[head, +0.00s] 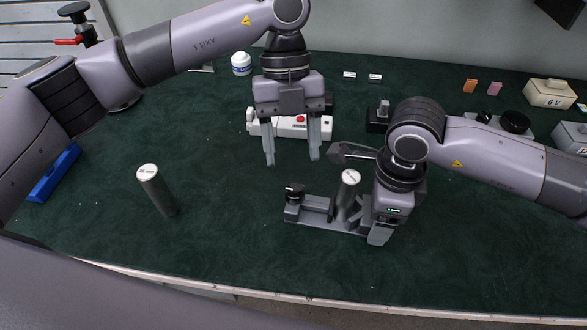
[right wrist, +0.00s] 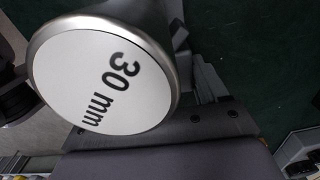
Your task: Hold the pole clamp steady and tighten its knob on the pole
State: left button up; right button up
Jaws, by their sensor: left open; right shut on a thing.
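The pole clamp (head: 330,222) is a grey bar with jaw blocks, lying at the front centre-right of the bench. Its black knob (head: 294,190) is at the left end. A grey pole (head: 347,195) with a white top stands slightly tilted at the clamp's jaws. Its top, marked "30 mm" (right wrist: 105,75), fills much of the right wrist view. My right gripper (head: 380,232) is shut on the clamp's right end; its fingertips are mostly hidden. My left gripper (head: 292,158) is open and empty, pointing down above the bench behind the knob.
A second grey pole (head: 157,190) stands at left on the green bench (head: 230,230). A white box with a red button (head: 299,119) is behind my left gripper. A white jar (head: 241,63) and a 6 V box (head: 548,93) stand further back. The left front is clear.

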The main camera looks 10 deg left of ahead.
pick_arm(q)
jog(key=v, duration=0.5)
jog(key=shift+w+r, duration=0.1)
jog(key=shift+r, duration=0.05)
jog(key=m+t+y, duration=0.1)
jog(key=m+t, duration=0.4)
jog(key=t, duration=0.3)
send_near(295, 190)
jog(key=shift+t, duration=0.3)
jog(key=x, duration=0.8)
jog(key=shift+f, duration=0.35)
jog(key=c, duration=1.1)
